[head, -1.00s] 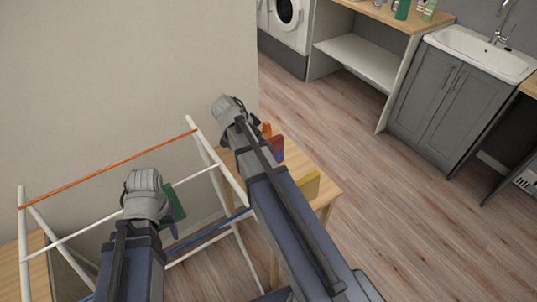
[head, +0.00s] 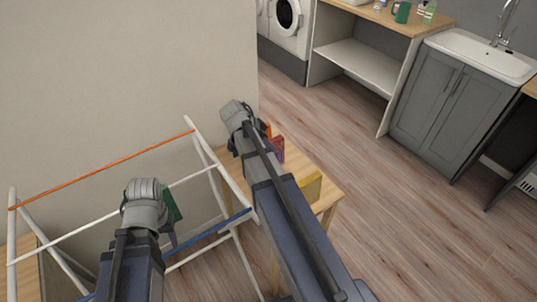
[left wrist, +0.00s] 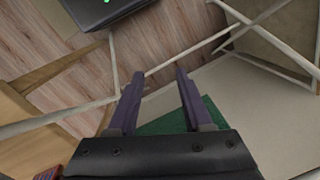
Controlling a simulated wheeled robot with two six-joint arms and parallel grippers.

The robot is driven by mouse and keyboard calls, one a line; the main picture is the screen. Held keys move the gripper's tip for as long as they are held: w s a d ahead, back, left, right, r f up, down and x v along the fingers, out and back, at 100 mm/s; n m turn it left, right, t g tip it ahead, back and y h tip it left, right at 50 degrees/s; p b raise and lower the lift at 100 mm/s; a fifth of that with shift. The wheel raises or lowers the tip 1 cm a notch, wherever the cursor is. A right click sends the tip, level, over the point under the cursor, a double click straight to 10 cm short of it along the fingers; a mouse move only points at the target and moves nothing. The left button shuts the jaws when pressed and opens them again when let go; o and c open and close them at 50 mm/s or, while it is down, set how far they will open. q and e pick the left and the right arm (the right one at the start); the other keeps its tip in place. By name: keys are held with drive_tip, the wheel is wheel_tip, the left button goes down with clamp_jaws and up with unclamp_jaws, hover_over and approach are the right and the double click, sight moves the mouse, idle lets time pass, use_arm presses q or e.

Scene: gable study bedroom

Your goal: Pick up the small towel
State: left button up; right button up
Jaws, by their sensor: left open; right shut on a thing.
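No small towel can be made out for certain. A flat green piece (head: 172,206), perhaps cloth, shows just right of my left gripper (head: 168,236) in the head view. Green (left wrist: 165,122) also shows behind the fingers of my left gripper (left wrist: 158,90) in the left wrist view; I cannot tell if they touch it. The left fingers are apart with nothing visibly held. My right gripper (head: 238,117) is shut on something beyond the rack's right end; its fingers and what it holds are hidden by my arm.
A white drying rack with an orange rail (head: 105,170) and a blue rail (head: 213,236) stands under my arms. A wooden table (head: 325,194) carries red (head: 278,147) and yellow (head: 309,187) items. A sink cabinet (head: 445,105) stands back right. The floor between is clear.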

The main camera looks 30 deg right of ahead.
clamp_jaws()
drive_tip(key=shift+r, duration=0.1)
idle(0.5)
wheel_tip(320, 180, up, 10)
drive_tip(key=p, duration=1)
